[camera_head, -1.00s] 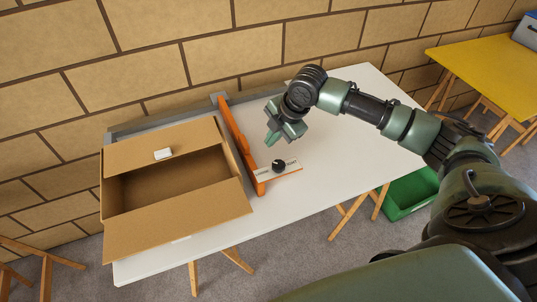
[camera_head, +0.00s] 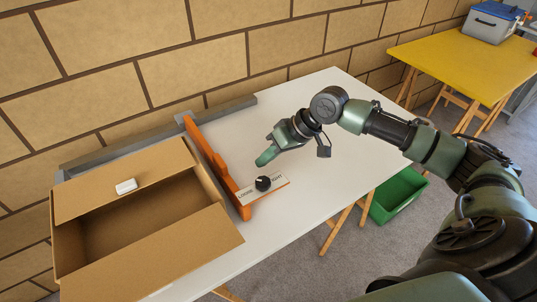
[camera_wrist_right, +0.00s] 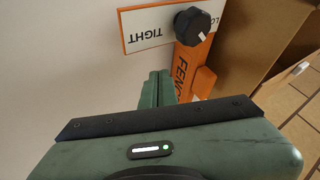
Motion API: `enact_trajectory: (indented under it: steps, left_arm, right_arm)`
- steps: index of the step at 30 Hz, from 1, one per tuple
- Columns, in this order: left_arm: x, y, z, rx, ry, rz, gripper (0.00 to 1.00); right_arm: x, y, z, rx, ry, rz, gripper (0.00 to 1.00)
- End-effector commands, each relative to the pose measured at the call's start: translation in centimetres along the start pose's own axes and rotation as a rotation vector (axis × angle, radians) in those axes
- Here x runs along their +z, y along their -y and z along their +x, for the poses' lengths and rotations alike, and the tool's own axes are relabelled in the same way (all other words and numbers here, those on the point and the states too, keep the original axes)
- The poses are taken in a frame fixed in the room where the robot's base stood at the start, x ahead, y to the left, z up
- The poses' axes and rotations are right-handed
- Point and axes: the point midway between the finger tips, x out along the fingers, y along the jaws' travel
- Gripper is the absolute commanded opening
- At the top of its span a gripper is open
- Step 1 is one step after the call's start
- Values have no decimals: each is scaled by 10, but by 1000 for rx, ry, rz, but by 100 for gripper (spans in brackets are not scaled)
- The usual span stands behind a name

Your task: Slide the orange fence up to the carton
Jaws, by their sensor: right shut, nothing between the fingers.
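The orange fence (camera_head: 215,165) stands across the white table, just right of the open carton (camera_head: 82,190). In the head view I cannot tell whether they touch; the carton hides the fence's lower far side. A white plate reading LOOSE and TIGHT, with a black knob (camera_head: 263,184), sits at the fence's near end. The knob also shows in the right wrist view (camera_wrist_right: 193,26), with the fence (camera_wrist_right: 188,70) and part of the carton (camera_wrist_right: 250,40). My right gripper (camera_head: 265,158) is shut and empty, above the table just behind the knob, apart from it. My left gripper is out of view.
A grey rail (camera_head: 160,134) runs along the table's back edge by the brick wall. The white tabletop (camera_head: 320,125) is clear to the right. A green crate (camera_head: 397,197) stands below it. A yellow table (camera_head: 465,65) with a blue-lidded box (camera_head: 490,22) is at the right.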

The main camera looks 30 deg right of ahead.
Motion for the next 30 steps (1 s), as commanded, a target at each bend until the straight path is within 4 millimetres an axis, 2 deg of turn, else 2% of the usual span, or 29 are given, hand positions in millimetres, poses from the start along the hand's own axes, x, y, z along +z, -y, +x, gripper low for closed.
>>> enact_trajectory:
  steps: [3,8,10,15,28,30]
  left_arm:
    - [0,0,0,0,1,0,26]
    - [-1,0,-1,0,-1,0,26]
    - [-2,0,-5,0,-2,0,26]
    - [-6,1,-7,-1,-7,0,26]
    - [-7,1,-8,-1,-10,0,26]
    - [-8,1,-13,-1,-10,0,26]
  right_arm:
    - [0,1,28,-4,2,0,0]
    - [-1,4,58,-2,1,-2,0]
    - [-1,16,61,-3,1,-5,0]
    - [0,31,70,-1,1,-4,0]
    - [1,35,73,2,1,-3,0]
    - [0,40,73,-1,2,-3,0]
